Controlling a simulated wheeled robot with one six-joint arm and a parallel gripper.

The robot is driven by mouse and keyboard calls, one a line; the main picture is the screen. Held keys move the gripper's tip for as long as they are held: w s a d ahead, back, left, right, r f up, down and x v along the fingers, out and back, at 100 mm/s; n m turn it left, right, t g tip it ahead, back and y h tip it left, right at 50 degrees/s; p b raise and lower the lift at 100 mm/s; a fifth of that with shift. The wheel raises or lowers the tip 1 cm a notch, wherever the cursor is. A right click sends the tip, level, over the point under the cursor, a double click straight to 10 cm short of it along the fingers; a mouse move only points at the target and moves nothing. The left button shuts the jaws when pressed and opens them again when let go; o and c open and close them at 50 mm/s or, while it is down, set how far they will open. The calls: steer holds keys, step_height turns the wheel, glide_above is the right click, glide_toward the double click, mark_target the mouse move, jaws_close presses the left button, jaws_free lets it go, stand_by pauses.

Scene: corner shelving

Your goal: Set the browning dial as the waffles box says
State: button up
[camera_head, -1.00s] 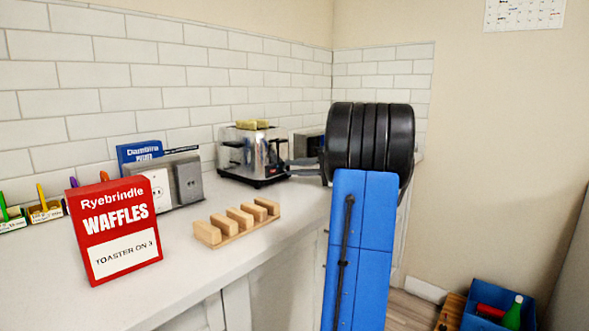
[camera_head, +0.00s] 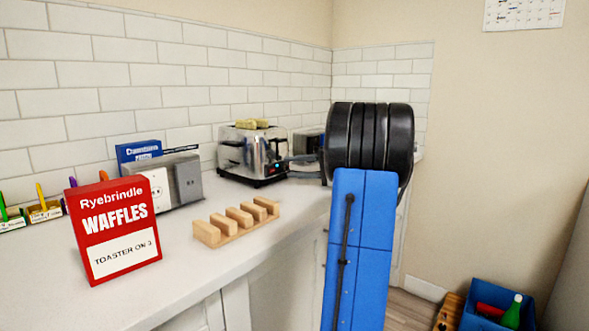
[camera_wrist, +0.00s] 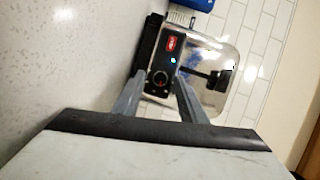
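The red waffles box (camera_head: 113,228) stands at the front left of the counter and reads "TOASTER ON 3". The chrome toaster (camera_head: 252,152) stands at the back of the counter with bread in its slots. The dial's setting is too small to read. The gripper (camera_head: 303,161) shows partly in the head view.
A wooden rack (camera_head: 237,222) lies on the counter in front of the toaster. A grey outlet unit (camera_head: 175,182) and a blue box (camera_head: 139,151) stand by the tiled wall. A blue bin (camera_head: 497,306) with a green bottle sits on the floor at right.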

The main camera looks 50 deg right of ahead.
steer(key=v, duration=1.7)
steer(key=shift+s+d, duration=0.1)
steer(key=shift+s, duration=0.1)
steer(key=shift+w, duration=0.1)
